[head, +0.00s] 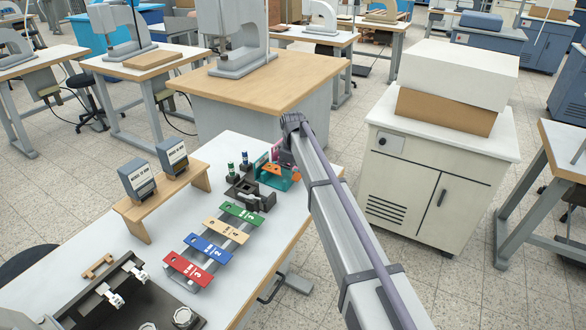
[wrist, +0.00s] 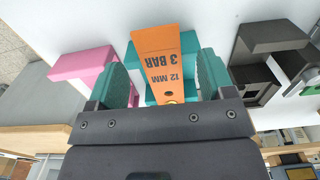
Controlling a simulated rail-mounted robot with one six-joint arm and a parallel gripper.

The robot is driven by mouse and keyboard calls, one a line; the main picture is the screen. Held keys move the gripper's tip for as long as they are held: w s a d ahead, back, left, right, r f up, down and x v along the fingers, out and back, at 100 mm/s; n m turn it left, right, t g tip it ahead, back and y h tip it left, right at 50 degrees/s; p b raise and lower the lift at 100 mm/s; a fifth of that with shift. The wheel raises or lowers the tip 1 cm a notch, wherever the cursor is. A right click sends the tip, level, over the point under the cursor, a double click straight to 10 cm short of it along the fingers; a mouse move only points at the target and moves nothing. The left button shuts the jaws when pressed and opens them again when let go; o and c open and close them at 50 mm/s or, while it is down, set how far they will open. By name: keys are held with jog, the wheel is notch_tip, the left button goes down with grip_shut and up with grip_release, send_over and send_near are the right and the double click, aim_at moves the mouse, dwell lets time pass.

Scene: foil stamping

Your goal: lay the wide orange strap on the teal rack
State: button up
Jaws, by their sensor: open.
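The wide orange strap (wrist: 163,50), printed "12 MM 3 BAR", lies over the teal rack (wrist: 188,42) in the wrist view. Teal shows on both sides of it. My gripper (wrist: 163,62) is open, one teal-padded finger on each side of the strap, with gaps between. In the head view the strap (head: 271,168) shows as a small orange patch on the teal rack (head: 267,180), near the table's far right edge. My arm hides part of that area, and the strap's near end is hidden by the gripper body.
A pink rack (wrist: 82,63) stands left of the teal one in the wrist view, and a black rack (wrist: 270,38) stands right.

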notch_tip(320, 180, up, 10)
jog(key=p, duration=0.8)
jog(key=shift+p, duration=0.3)
jog(key=shift+f, duration=0.2)
jog(key=s+d+m, duration=0.4)
jog(key=s+d, duration=0.4)
jog(key=s, duration=0.4)
jog(key=s+d+m, duration=0.4)
jog(key=s+d, duration=0.4)
jog(key=s, duration=0.4)
jog(key=s+d+m, duration=0.5)
jog(key=s+d, duration=0.3)
jog(key=s, duration=0.5)
jog(key=shift+s, duration=0.1)
